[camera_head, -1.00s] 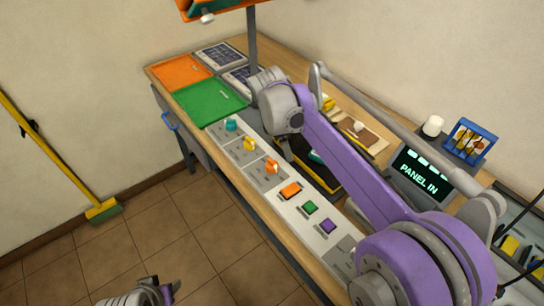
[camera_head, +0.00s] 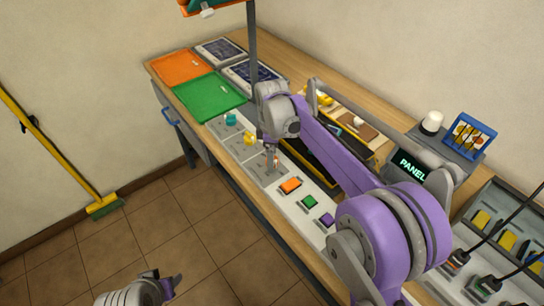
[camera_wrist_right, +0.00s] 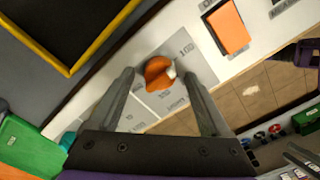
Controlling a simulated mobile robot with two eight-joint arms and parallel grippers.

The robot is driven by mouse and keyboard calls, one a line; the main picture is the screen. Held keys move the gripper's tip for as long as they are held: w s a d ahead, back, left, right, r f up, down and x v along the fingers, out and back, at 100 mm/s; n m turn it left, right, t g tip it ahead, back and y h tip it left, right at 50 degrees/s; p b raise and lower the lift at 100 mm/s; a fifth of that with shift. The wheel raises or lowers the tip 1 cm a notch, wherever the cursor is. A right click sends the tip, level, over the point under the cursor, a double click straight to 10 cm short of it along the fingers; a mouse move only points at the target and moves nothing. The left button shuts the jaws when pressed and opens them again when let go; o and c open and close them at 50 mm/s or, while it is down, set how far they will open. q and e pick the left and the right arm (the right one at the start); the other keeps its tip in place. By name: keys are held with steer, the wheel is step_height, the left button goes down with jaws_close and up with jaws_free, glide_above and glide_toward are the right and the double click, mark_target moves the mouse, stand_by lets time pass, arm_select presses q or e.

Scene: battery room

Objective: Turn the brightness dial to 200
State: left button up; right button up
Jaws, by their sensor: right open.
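An orange dial (camera_wrist_right: 157,72) with a white mark sits on a grey plate with printed labels too small to read surely. In the head view the orange dial (camera_head: 274,163) is partly hidden by my right gripper (camera_head: 270,158). My right gripper is open, pointing down, with a finger on either side of the dial in the right wrist view; contact cannot be told. A yellow dial (camera_head: 249,138) and a teal dial (camera_head: 231,118) stand farther along the same panel. My left gripper (camera_head: 168,286) is at the bottom edge, over the floor, away from the panel.
Orange (camera_head: 291,185), green (camera_head: 309,202) and purple (camera_head: 327,219) buttons follow on the panel. A display (camera_head: 409,166) reads "PANEL", partly covered by my right arm. A green mat (camera_head: 209,98) lies at the back left. A broom (camera_head: 62,155) leans on the wall.

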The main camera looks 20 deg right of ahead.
steer(key=shift+f, duration=0.25)
jaws_close()
stand_by(0.3)
steer(key=shift+m, duration=0.3)
steer(key=m, duration=0.5)
steer(key=shift+m, duration=0.3)
steer(key=m, duration=0.5)
steer(key=shift+m, duration=0.4)
